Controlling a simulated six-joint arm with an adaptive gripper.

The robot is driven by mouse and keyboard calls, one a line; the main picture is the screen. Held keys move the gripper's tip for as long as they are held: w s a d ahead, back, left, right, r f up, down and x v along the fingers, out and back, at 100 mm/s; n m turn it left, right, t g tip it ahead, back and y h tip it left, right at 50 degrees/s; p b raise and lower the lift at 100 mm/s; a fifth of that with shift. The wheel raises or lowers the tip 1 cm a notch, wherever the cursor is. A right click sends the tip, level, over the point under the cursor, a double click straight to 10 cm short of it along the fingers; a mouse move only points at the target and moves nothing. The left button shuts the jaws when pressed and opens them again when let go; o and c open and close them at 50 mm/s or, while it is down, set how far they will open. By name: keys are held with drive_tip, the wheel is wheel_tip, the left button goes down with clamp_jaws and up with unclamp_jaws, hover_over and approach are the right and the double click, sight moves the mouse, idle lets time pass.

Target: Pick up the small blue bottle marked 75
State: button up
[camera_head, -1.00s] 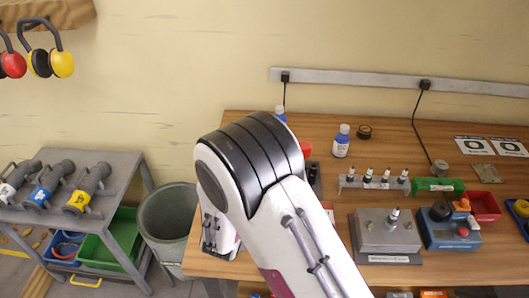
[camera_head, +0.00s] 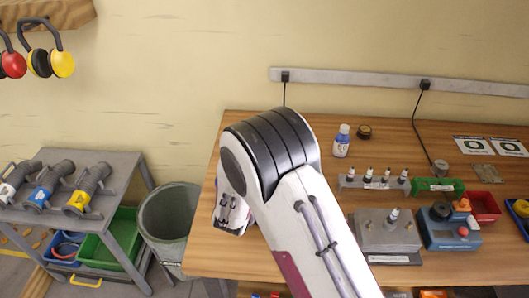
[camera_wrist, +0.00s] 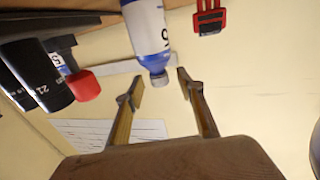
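In the wrist view a small white and blue bottle (camera_wrist: 147,28) hangs down from the top edge, its cap end toward my gripper (camera_wrist: 160,78). Its label shows only part of a mark, perhaps a 5, so I cannot read the full number. My two fingers are open, with the cap end between or just beyond their tips; contact is not clear. My arm hides my gripper there.
In the wrist view dark cylinders (camera_wrist: 32,75), one marked 21, and a red-capped item (camera_wrist: 83,86) lie left of the fingers. A red clip-like part (camera_wrist: 209,18) is at upper right. In the head view a round dark item (camera_head: 364,131) stands beside the bottle on the wooden bench (camera_head: 300,125).

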idle(0.4)
clamp_jaws()
drive_tip(key=shift+r, duration=0.2)
wheel_tip(320, 180, up, 10)
drive_tip(key=shift+f, duration=0.2)
idle(0.6)
idle(0.4)
